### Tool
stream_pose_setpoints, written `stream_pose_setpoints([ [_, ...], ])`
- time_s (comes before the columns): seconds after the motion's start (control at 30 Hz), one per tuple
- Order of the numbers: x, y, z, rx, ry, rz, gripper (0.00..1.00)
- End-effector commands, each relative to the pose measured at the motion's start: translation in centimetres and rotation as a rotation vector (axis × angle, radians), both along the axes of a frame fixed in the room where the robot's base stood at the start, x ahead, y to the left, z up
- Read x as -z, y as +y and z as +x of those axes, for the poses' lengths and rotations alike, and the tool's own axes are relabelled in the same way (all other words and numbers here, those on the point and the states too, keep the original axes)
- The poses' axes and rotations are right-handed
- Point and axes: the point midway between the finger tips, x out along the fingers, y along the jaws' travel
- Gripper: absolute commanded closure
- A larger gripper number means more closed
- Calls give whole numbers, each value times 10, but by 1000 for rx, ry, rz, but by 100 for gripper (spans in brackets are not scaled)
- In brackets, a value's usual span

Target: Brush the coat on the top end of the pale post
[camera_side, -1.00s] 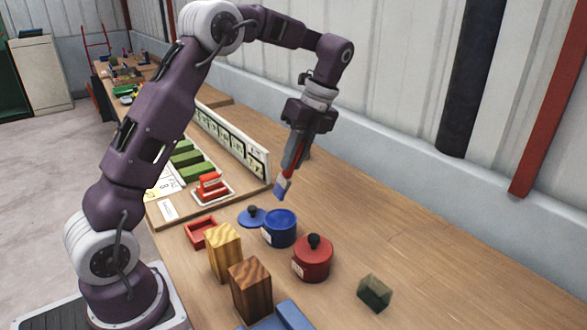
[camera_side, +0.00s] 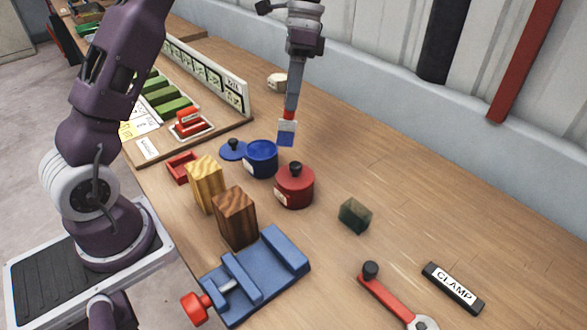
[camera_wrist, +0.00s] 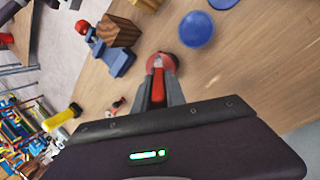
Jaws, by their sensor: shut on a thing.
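My gripper (camera_side: 293,102) is shut on a brush (camera_side: 287,130) and holds it bristles down, above the table near the two pots. The brush has a red handle and a pale head with a blue lower end. The pale post (camera_side: 206,184) is a light, striped wooden block standing upright, left of the brush; no coat shows on its top. A dark wooden post (camera_side: 235,217) stands beside it. The open blue pot (camera_side: 262,160) has its blue lid (camera_side: 232,150) beside it. In the wrist view, the brush handle (camera_wrist: 157,83) shows between the fingers.
A closed red pot (camera_side: 295,188) stands right of the blue pot. A blue vise (camera_side: 255,275) is in front of the dark post. A red tray (camera_side: 181,167), green block (camera_side: 355,215), red-handled tool (camera_side: 388,298) and CLAMP label (camera_side: 454,288) lie around. The right side of the table has free room.

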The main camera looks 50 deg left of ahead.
Motion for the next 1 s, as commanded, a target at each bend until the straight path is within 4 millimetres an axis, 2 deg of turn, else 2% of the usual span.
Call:
stream_pose_setpoints([
  [0.1,-3,-15,2,-241,0,0,100],
  [0.2,-5,-18,3,-341,-1,2,100],
  [0.27,-11,-12,-1,-359,-4,5,100],
  [0.37,-28,10,-20,-342,-9,14,100],
  [0.5,-60,49,-64,-299,-8,30,100],
  [0.6,-81,72,-100,-273,-1,39,100],
  [0.7,-96,85,-130,-251,9,41,100],
  [0.8,-104,91,-147,-240,16,42,100],
  [0.87,-104,92,-152,-235,19,41,100],
  [1.0,-88,93,-154,-233,23,40,100],
])
